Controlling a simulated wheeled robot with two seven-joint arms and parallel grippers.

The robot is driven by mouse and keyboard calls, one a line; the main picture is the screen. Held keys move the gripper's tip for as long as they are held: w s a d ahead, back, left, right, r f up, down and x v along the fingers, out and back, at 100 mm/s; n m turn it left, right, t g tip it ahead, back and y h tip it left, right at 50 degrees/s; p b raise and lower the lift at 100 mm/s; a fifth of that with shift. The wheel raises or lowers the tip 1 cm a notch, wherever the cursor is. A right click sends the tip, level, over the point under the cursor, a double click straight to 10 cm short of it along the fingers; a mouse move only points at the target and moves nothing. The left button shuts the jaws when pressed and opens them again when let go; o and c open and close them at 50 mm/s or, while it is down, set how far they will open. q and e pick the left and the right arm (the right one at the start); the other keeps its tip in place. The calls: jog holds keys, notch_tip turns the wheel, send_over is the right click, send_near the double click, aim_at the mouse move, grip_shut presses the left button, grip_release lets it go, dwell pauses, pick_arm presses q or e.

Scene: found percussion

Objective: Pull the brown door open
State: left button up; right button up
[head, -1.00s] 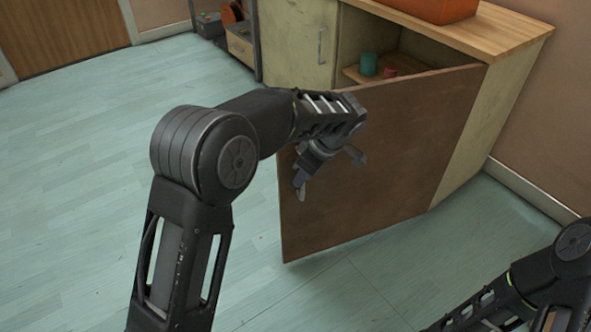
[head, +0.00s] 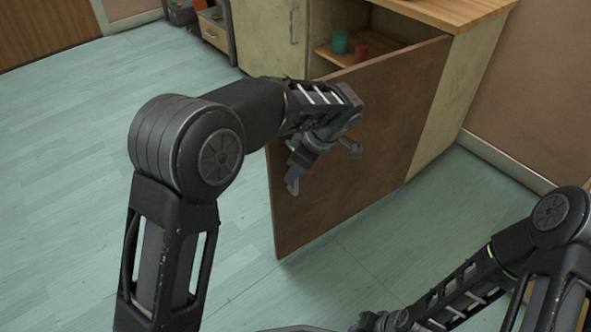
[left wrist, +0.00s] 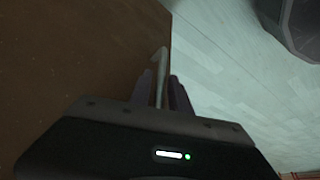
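The brown door (head: 365,140) stands swung out from the cream cabinet (head: 262,35), and its free edge points toward the lower left in the head view. In the left wrist view the door (left wrist: 75,60) fills the left side. My left gripper (head: 293,181) is at the door's outer face, close to the free edge. In the left wrist view a pale metal handle (left wrist: 160,70) lies between its two fingers, which look closed on it. My right gripper is only partly in view at the bottom edge of the head view, and its fingers are not clear.
Inside the cabinet, a green cup (head: 340,42) and a red cup (head: 361,50) stand on a shelf. A grey rack (head: 212,28) with a drawer stands to the cabinet's left. The pale floor (head: 70,150) left of the door is clear.

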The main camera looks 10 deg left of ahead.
pick_arm(q)
jog(key=shift+o, duration=0.6)
jog(key=w+p+v, duration=0.1)
jog(key=p+v, duration=0.2)
jog(key=v, duration=0.4)
jog(key=shift+s+r, duration=0.4)
jog(key=shift+s, duration=0.1)
jog(key=shift+d, duration=0.15)
